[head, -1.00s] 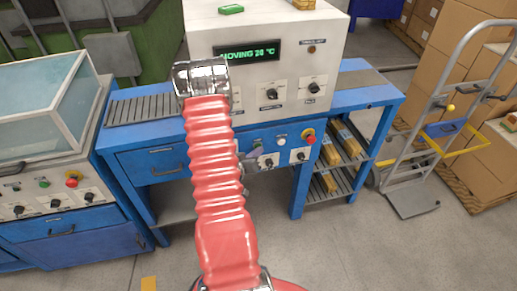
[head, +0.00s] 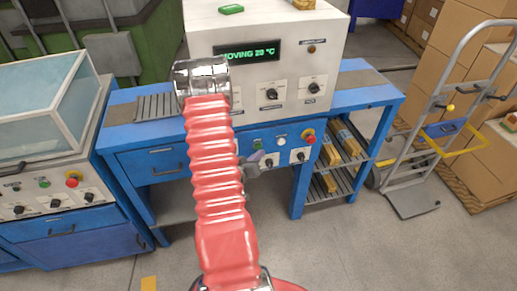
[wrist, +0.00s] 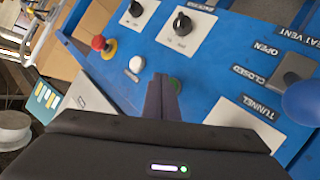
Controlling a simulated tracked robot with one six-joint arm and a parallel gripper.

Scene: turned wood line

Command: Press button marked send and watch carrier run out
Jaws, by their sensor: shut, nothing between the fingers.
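My gripper (head: 262,157) is shut and empty in front of the blue control panel below the white machine box. In the wrist view its closed fingers (wrist: 162,92) point at the panel, and their tip partly covers a green button (wrist: 175,84). Whether they touch it I cannot tell. The green button also shows in the head view (head: 258,146). A white button (wrist: 136,64) is beside it. No send label is readable. A grey slatted carrier (head: 157,107) lies on the blue bench left of the box. The display (head: 247,53) reads MOVING 20 °C.
A red stop knob (wrist: 98,43) and dark rotary knobs (wrist: 182,24) share the panel. A blue ball-like knob (wrist: 302,101) is close at the right in the wrist view. A hand truck (head: 440,130) and cartons stand at the right.

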